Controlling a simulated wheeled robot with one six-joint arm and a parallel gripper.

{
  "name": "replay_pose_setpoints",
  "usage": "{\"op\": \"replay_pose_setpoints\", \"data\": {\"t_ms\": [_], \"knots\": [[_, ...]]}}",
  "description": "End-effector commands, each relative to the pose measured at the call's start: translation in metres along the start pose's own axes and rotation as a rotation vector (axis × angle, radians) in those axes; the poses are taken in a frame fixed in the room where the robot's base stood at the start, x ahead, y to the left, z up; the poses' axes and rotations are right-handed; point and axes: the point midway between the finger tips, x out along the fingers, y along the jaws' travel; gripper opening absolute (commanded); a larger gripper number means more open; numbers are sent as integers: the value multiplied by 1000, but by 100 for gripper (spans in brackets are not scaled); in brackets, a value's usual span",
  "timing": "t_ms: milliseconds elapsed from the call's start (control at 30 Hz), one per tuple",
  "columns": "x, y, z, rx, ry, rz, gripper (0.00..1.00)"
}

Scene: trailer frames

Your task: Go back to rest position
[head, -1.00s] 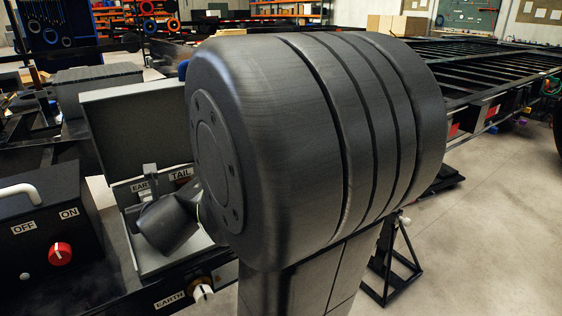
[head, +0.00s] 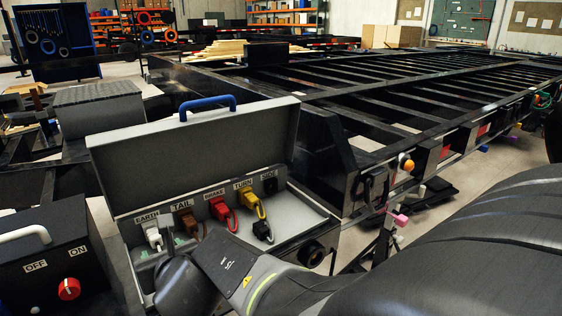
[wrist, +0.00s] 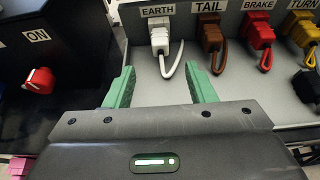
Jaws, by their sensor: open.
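My gripper (wrist: 164,76) is open and empty, its two green fingers apart in the wrist view. In the head view my arm hides most of it, in front of the open grey case (head: 190,150). The white EARTH plug (wrist: 160,36) sits at its label, just beyond the gap between the fingers, and its short cable hangs down between them. The plugs also show in the head view as white (head: 152,235), brown, red and yellow, with a black one under SIDE.
A black switch box (head: 50,255) with a red OFF/ON knob (head: 69,288) stands left of the case. The raised lid (head: 195,155) has a blue handle (head: 208,107). A black trailer frame (head: 370,100) stretches behind. My arm fills the lower right.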

Motion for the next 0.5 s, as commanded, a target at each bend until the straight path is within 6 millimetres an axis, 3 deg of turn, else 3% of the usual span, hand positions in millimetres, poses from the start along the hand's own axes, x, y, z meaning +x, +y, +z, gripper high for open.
{"op": "replay_pose_setpoints", "data": {"t_ms": [133,500], "knots": [[-11,0,1,0,0,0,50],[-13,0,-1,0,0,0,50]]}}
